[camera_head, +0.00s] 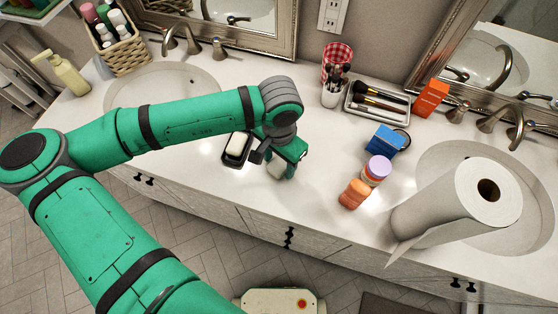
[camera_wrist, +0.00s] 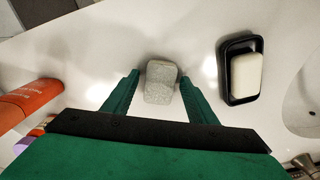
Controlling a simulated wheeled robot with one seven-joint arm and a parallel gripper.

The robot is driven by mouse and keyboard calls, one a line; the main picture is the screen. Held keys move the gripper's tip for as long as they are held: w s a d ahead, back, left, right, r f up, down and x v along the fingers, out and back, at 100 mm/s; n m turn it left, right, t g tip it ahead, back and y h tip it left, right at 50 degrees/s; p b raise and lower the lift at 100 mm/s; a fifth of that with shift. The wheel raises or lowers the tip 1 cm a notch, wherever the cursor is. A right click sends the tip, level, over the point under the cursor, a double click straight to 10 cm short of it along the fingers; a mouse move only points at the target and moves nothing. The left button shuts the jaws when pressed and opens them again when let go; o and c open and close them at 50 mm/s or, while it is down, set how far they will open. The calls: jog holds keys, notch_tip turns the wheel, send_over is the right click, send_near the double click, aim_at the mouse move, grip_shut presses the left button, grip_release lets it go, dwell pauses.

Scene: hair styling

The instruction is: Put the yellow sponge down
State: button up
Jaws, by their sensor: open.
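The sponge (camera_wrist: 160,83) looks pale grey in the wrist view, not clearly yellow. It appears to rest on the white counter near the front edge. My gripper (camera_wrist: 159,77) is open, with one green finger on each side of the sponge and a visible gap to each finger. In the head view the sponge (camera_head: 276,171) shows only in part below my gripper (camera_head: 284,170), which hides the rest of it.
A black soap dish (camera_head: 231,158) with a white bar lies just left of my gripper. An orange bottle (camera_head: 354,194), a purple-lidded jar (camera_head: 377,168) and a blue box (camera_head: 388,138) stand to the right. A paper roll (camera_head: 440,213) lies farther right.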

aim_at(279, 164)
notch_tip(279, 164, up, 12)
dwell(0.5)
jog(key=shift+w, duration=0.1)
